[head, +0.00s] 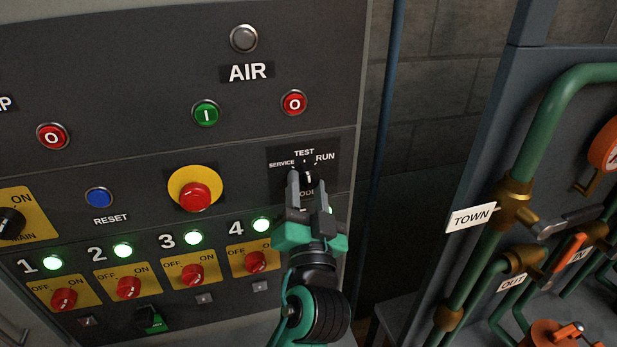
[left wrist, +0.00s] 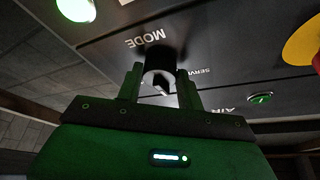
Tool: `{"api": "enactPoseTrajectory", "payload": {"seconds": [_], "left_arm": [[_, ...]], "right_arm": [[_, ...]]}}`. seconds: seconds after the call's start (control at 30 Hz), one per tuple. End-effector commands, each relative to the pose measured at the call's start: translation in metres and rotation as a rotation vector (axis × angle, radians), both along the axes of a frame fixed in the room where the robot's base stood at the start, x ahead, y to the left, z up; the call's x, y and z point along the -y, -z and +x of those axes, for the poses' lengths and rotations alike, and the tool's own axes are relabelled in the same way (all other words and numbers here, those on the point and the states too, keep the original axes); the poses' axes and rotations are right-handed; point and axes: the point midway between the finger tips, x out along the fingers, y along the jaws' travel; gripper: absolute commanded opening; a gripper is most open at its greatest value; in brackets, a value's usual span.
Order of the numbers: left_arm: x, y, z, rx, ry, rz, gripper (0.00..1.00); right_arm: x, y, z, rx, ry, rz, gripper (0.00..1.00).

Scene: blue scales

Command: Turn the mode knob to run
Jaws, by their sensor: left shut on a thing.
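The black mode knob (head: 309,179) sits on a dark plate at the panel's right side, marked SERVICE, TEST and RUN above it. Its white mark looks roughly upright, near TEST; the exact setting is hard to tell. My left gripper (head: 308,190) reaches up from below with one finger on each side of the knob, shut on it, and partly hides the MODE label. In the left wrist view, the knob (left wrist: 161,62) stands between the fingers of my left gripper (left wrist: 159,72), with MODE and part of SERVICE readable. My right gripper is not in view.
A yellow-ringed red button (head: 194,188) lies left of the knob. Red 0 (head: 294,103) and green I (head: 206,113) buttons are above. Several red OFF/ON switches with lit green lamps run along below. Green pipes (head: 547,135) with valves stand at right, beyond a gap.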

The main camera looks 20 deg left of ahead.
Motion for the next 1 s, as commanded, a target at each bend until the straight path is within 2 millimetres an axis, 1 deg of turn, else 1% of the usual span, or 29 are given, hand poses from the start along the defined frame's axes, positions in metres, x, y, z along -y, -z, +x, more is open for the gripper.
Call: {"api": "enactPoseTrajectory", "payload": {"seconds": [0.03, 0.27, 0.7, 0.8, 1.0], "left_arm": [[-0.001, -0.008, -0.001, -0.027, 0.000, 0.038, 0.15], [-0.003, -0.011, -0.002, -0.151, -0.001, 0.221, 0.15], [-0.004, -0.015, -0.003, -0.380, 0.001, 0.561, 0.15], [-0.004, -0.016, -0.003, -0.423, 0.000, 0.628, 0.15], [-0.004, -0.014, -0.003, -0.496, 0.000, 0.735, 0.15]], "right_arm": [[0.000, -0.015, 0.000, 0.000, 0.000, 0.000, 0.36], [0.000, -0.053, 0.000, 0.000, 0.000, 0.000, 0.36], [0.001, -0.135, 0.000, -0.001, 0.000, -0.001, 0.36], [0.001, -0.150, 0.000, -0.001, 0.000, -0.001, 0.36], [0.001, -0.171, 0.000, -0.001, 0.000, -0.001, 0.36]]}}
